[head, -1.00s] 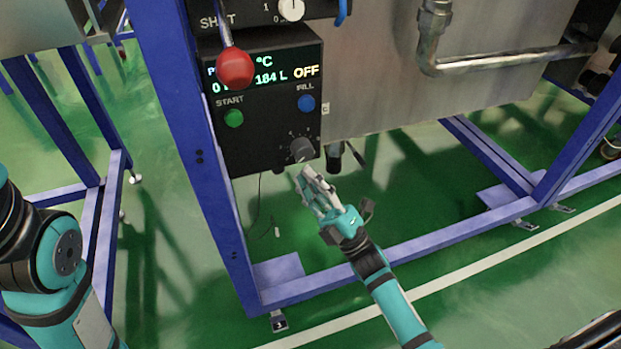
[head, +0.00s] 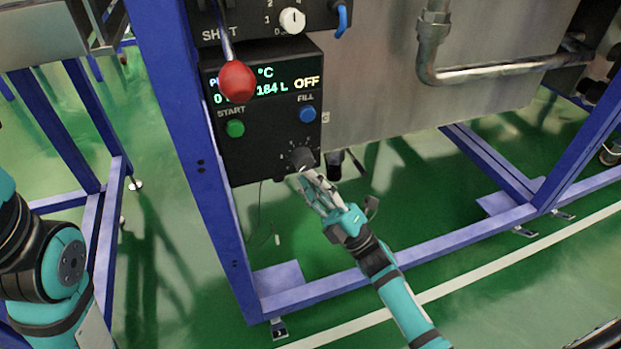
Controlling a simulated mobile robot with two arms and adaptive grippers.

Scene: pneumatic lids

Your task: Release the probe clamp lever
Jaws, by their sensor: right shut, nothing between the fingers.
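My right gripper (head: 304,178) is shut and empty. Its fingertips are just below the grey dial (head: 303,157) at the lower right of the black control box; I cannot tell whether they touch the box. Beside the fingers, under the box, is a dark cylindrical fitting (head: 334,166) with a thin dark lever (head: 357,160) to its right. This may be the probe clamp lever, but no label shows. Another lever with a red ball knob (head: 237,82) hangs in front of the display. My left arm shows at the left edge; its gripper is out of view.
The control box (head: 262,145) carries a green START button (head: 235,128) and a blue FILL button (head: 307,114); its display reads OFF. A blue frame post (head: 190,150) stands at its left. A metal pipe (head: 500,70) runs at upper right. Green floor is open below.

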